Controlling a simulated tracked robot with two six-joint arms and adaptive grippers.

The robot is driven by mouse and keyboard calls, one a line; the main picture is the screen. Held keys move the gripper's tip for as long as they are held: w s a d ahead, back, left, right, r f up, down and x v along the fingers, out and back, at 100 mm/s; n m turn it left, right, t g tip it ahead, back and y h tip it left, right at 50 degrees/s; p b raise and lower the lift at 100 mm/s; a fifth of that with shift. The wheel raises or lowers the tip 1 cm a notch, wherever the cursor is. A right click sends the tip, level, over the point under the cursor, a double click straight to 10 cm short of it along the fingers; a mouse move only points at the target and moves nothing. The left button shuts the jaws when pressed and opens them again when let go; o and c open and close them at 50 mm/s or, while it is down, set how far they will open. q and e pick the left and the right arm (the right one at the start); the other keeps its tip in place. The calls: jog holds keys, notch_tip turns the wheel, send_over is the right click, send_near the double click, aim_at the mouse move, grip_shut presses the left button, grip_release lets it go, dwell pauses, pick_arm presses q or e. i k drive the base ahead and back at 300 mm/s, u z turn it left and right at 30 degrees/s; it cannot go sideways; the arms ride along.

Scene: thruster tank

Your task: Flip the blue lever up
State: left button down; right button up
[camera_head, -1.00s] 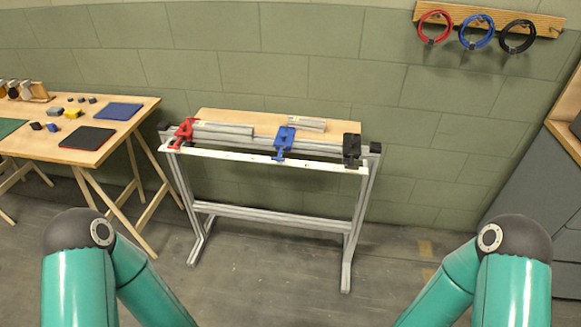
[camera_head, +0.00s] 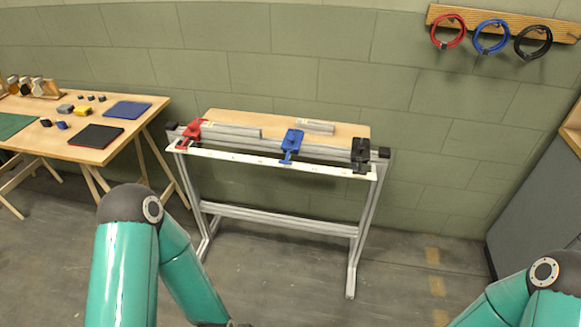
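The blue lever (camera_head: 291,143) is mounted on the front rail of a metal frame stand (camera_head: 280,217), in the middle of the view. Its handle end hangs down over the white strip (camera_head: 230,156). A red lever (camera_head: 190,132) is on the rail to its left and a black lever (camera_head: 360,152) to its right. My two teal arms come up from the bottom left and bottom right, well in front of the stand. Neither gripper shows clearly; a small dark part at the bottom edge may belong to my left arm.
A wooden table (camera_head: 148,110) with coloured mats and small blocks stands to the left. Red, blue and black cable loops hang from a wall rack (camera_head: 500,22) at the upper right. A grey cabinet (camera_head: 535,205) is at the right. Floor before the stand is open.

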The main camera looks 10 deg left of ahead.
aim_at(285, 162)
jog(key=i, duration=0.95)
jog(key=u, duration=0.05)
